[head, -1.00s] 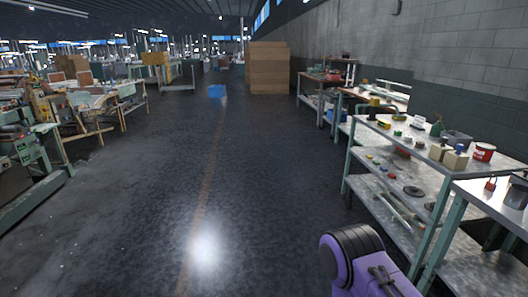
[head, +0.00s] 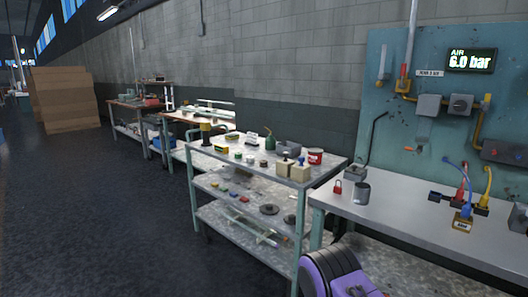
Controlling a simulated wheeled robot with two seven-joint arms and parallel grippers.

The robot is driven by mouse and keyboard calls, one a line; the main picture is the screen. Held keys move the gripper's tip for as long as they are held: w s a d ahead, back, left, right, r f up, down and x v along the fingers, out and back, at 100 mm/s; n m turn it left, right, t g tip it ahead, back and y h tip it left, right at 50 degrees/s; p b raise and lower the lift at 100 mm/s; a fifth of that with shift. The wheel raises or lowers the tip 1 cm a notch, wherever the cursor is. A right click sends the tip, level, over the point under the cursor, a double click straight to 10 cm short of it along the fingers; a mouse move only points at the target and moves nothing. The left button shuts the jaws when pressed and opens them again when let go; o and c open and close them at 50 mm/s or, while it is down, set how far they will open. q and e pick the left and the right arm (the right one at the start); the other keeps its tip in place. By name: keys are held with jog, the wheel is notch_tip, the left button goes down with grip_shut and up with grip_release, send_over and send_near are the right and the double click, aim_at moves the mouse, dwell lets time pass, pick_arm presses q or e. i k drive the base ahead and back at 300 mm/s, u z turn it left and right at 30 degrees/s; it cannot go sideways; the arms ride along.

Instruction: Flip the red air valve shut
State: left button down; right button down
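The teal wall panel (head: 385,60) stands at the right in the head view. A small red part (head: 403,71), which looks like the air valve's handle, sits upright on a pipe at the panel's upper left. A yellow fitting (head: 402,86) is just below it. A small label with the word AIR (head: 430,73) is beside it. The display (head: 471,61) above reads AIR 6.0 bar. Neither gripper is in view; only a purple and black part of my own arm shows at the bottom, well away from the panel.
A grey workbench (head: 400,225) runs below the panel. A red padlock (head: 338,187), a grey cup (head: 361,193) and colored hoses (head: 487,185) are on it. A metal shelf cart (head: 235,222) with several small items stands to its left. The floor (head: 110,215) at left is clear.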

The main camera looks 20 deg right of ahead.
aim_at(402, 85)
jog(key=z, duration=0.6)
jog(key=i, duration=0.6)
jog(key=z, duration=0.5)
